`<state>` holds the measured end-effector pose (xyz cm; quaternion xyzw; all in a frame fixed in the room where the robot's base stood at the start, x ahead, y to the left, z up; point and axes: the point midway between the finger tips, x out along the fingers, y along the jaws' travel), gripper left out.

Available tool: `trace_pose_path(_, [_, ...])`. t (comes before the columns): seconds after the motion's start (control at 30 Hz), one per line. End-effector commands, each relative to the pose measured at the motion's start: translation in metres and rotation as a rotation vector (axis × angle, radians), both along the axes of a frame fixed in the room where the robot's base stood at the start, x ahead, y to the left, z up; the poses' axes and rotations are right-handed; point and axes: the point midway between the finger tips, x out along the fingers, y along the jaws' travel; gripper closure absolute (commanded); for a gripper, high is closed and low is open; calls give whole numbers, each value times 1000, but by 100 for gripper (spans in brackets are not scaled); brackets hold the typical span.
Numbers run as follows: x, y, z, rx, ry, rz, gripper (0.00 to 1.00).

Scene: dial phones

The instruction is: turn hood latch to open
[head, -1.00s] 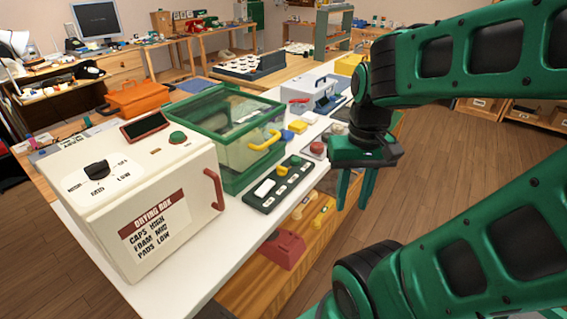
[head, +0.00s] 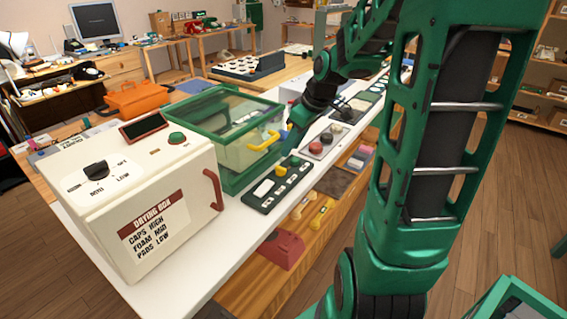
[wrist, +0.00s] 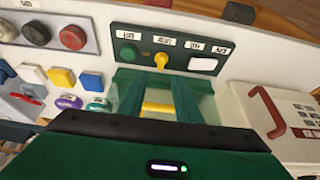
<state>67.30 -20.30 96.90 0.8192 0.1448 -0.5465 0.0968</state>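A green-framed clear hood (head: 190,110) sits on the white bench, with a yellow handle (head: 263,142) on its front. In front of it lies a dark green panel (head: 262,203) with a yellow knob-like latch (head: 282,172), a white button and a green button. In the wrist view the yellow latch (wrist: 161,62) stands on the panel beyond my fingertips. My gripper (wrist: 160,82) is open and empty, with a gap between its fingers. The yellow handle (wrist: 158,108) shows through this gap. In the head view my gripper (head: 293,140) is beside the hood's front right corner, partly hidden.
A cream drying box (head: 150,200) with a red handle stands left of the hood. A red object (head: 282,249) sits on the shelf below.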

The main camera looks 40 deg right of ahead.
Motion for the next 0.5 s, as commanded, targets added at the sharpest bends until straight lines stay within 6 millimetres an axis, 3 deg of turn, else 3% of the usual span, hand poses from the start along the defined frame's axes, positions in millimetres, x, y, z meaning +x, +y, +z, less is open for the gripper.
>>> trace_pose_path(0.3, [19, 9, -53, 2, 5, -2, 70])
trace_pose_path(0.5, [28, 12, -75, 1, 4, -1, 70])
